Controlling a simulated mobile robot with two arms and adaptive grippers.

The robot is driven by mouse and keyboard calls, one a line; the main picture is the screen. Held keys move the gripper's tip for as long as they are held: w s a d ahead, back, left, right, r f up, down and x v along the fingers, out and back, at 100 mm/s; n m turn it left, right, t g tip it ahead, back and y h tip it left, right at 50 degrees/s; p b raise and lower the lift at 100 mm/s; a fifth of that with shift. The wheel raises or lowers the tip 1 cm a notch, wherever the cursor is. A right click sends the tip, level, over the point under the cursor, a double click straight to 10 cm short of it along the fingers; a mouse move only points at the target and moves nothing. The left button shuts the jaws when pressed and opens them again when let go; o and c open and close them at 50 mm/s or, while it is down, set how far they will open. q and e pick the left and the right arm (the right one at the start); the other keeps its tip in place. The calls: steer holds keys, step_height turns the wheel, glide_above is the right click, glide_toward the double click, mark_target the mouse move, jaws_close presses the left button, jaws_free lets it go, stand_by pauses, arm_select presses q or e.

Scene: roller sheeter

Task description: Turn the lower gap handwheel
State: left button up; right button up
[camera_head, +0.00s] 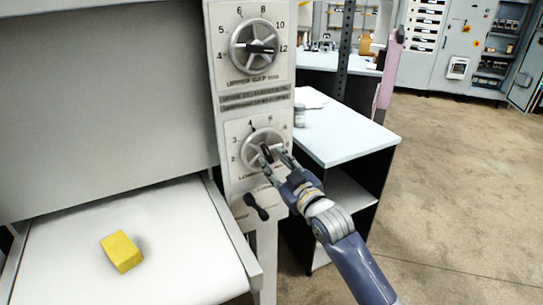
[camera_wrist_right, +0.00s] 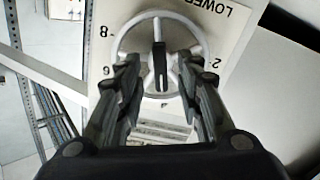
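The lower gap handwheel (camera_head: 258,150) is a light grey spoked wheel with a dark pointer handle on the lower numbered panel. In the right wrist view the handwheel (camera_wrist_right: 122,44) faces me, with its dark handle (camera_wrist_right: 160,66) at the centre. My right gripper (camera_head: 277,160) is at the lower right of the wheel. In the right wrist view its two fingers (camera_wrist_right: 158,75) are spread, one on each side of the handle, with gaps visible between them and it. The upper gap handwheel (camera_head: 254,62) sits above. My left gripper is not in view.
A black lever (camera_head: 256,207) is below the lower panel. A yellow block (camera_head: 122,252) lies on the white bed (camera_head: 185,225) at left. A white-topped bench (camera_head: 345,137) with a small jar (camera_head: 299,115) stands right of the panel. Open floor lies further right.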

steer(key=shift+x, duration=1.5)
steer(key=shift+c, duration=0.3)
jaws_close()
